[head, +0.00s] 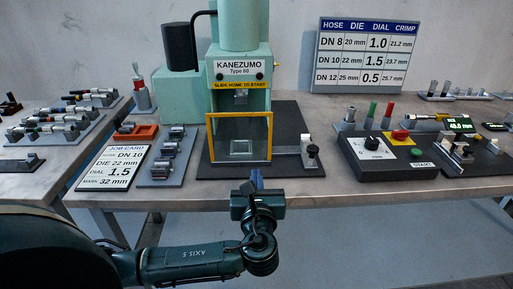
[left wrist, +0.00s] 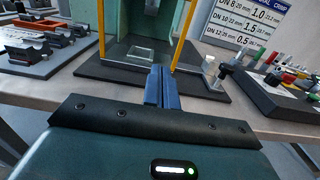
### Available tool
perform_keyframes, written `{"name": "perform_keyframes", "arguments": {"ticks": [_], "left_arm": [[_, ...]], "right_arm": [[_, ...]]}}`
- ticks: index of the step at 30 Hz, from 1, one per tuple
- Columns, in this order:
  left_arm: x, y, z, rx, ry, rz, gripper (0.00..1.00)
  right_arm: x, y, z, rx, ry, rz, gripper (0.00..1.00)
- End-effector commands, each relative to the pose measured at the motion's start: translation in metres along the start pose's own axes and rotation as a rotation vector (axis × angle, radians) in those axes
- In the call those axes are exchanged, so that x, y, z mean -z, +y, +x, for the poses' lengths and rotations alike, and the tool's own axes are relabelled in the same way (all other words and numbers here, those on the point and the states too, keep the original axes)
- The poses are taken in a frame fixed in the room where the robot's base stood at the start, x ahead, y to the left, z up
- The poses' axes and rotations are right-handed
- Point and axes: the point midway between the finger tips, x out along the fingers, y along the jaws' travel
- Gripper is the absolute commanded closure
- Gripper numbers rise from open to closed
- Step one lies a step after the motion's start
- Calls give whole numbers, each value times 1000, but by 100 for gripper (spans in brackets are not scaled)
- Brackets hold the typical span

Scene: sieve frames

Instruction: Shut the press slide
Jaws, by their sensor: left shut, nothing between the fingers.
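The press (head: 240,40) is pale green and marked KANEZUMO Type 60, with a yellow strip reading "SLIDE HOME TO START". A yellow-framed opening (head: 209,138) is at its front, and a pale square plate (head: 241,149) lies low inside it. A small metal block with a dark knob (head: 312,150) stands right of the frame on the black base. I cannot tell for sure which part is the slide. My left gripper (head: 257,178) is in front of the base, its blue fingers shut and empty, pointing at the press. The fingers also show in the left wrist view (left wrist: 162,88). My right gripper is not in view.
A job card (head: 117,165) and a grey holder with dies (head: 166,160) lie left of the press. A black control box (head: 385,155) with a red button sits to the right. The bench front edge runs just behind my gripper.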

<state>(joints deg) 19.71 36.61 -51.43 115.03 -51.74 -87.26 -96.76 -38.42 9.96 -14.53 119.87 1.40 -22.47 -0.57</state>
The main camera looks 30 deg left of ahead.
Motion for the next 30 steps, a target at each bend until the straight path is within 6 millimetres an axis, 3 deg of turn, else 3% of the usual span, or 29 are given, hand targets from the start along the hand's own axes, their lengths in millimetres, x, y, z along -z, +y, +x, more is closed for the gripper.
{"name": "perform_keyframes", "arguments": {"ticks": [9, 15, 21, 30], "left_arm": [[-2, 1, 69, -4, -1, -2, 100], [-1, 0, 104, -2, 1, -4, 100], [0, 0, 120, 0, 2, -5, 100], [1, 0, 122, 0, 4, -5, 100]], "right_arm": [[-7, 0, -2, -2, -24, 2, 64], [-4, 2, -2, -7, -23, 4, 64], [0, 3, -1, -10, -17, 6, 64], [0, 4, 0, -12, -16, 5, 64]]}}
